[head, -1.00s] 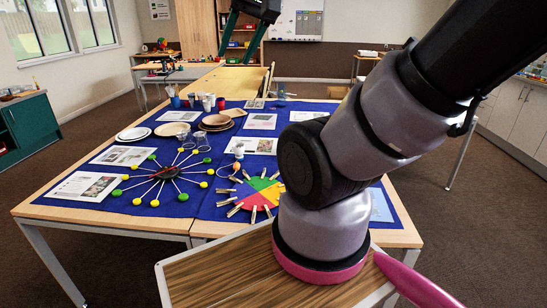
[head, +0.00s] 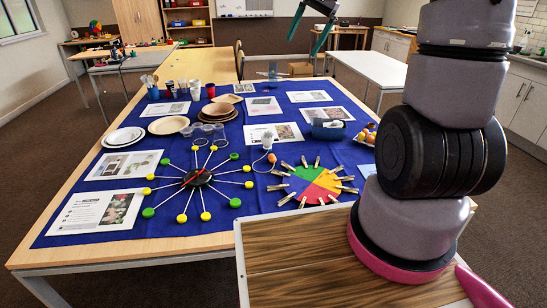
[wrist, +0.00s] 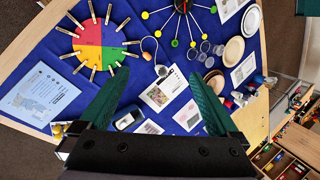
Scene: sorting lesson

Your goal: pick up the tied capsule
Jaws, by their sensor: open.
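The capsule, a small pale upright piece (head: 267,142), stands on the blue cloth between the spoked wheel and the coloured disc. A thin looped cord with a small orange end lies on its near side. My gripper (head: 304,44) is high over the far part of the table, beyond the capsule. Its teal fingers (wrist: 158,84) are spread wide with nothing between them. How the cord is fixed is too small to tell.
A spoked wheel (head: 199,178) with green and yellow knobs and a coloured disc (head: 316,185) ringed with clothes pegs flank the capsule. Clear cups (head: 189,131), plates (head: 124,137), brown bowls (head: 217,112), a blue bin (head: 328,128) and printed sheets (head: 274,133) surround it.

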